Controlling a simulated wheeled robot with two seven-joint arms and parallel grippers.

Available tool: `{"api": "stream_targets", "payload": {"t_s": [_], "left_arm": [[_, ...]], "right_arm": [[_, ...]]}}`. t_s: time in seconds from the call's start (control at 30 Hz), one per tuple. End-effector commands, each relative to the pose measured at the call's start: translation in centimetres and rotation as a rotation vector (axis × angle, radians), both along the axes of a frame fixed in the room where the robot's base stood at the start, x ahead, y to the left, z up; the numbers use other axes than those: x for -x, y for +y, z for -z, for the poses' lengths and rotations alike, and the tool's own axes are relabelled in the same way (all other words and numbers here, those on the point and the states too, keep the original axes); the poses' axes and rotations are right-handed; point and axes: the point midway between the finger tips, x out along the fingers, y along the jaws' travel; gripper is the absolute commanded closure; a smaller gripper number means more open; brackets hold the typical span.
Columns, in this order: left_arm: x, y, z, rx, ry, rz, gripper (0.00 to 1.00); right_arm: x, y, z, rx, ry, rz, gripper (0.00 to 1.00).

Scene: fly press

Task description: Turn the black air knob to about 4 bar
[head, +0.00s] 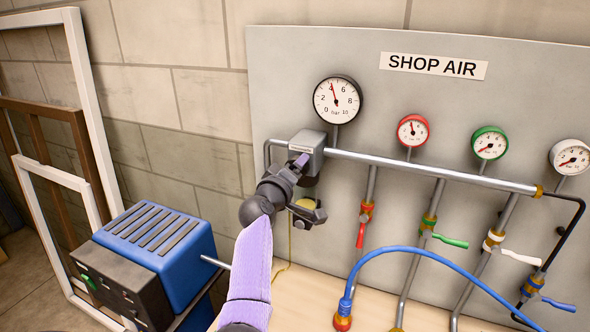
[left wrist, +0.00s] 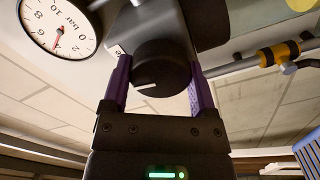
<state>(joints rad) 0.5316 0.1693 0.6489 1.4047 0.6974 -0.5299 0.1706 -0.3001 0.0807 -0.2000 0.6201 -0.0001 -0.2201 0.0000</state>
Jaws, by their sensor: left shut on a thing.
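The black air knob (left wrist: 162,68) shows in the left wrist view as a round dark cap with a white line pointing to the lower left. My left gripper (left wrist: 157,85) is shut on it, with a purple finger on each side. In the head view my left gripper (head: 303,161) is in front of the grey regulator box (head: 309,140), and the knob is hidden. The large white bar gauge (head: 337,99) is above the box. Its red needle points up and slightly left, close to the 4. The gauge also shows upside down in the left wrist view (left wrist: 58,28). My right gripper is out of view.
A steel pipe (head: 430,171) runs right from the box across the grey SHOP AIR panel (head: 275,70). Smaller red, green and white gauges and coloured valve levers lie to the right. A blue hose (head: 440,251) arches in front. A blue machine (head: 160,250) stands lower left.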

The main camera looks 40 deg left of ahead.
Motion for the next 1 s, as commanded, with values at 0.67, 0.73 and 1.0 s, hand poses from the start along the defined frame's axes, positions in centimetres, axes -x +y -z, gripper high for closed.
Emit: {"api": "stream_targets", "payload": {"t_s": [0.67,0.73,1.0], "left_arm": [[4.7,-1.5,0.1,-0.003,0.002,-0.002,0.0],[6.2,-1.9,0.2,-0.002,0.002,-0.002,0.0],[9.4,-2.9,0.1,-0.001,0.001,-0.001,0.0]], "right_arm": [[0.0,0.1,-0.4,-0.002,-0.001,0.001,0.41],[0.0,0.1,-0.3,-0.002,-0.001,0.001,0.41],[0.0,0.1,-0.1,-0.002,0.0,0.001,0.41]]}}
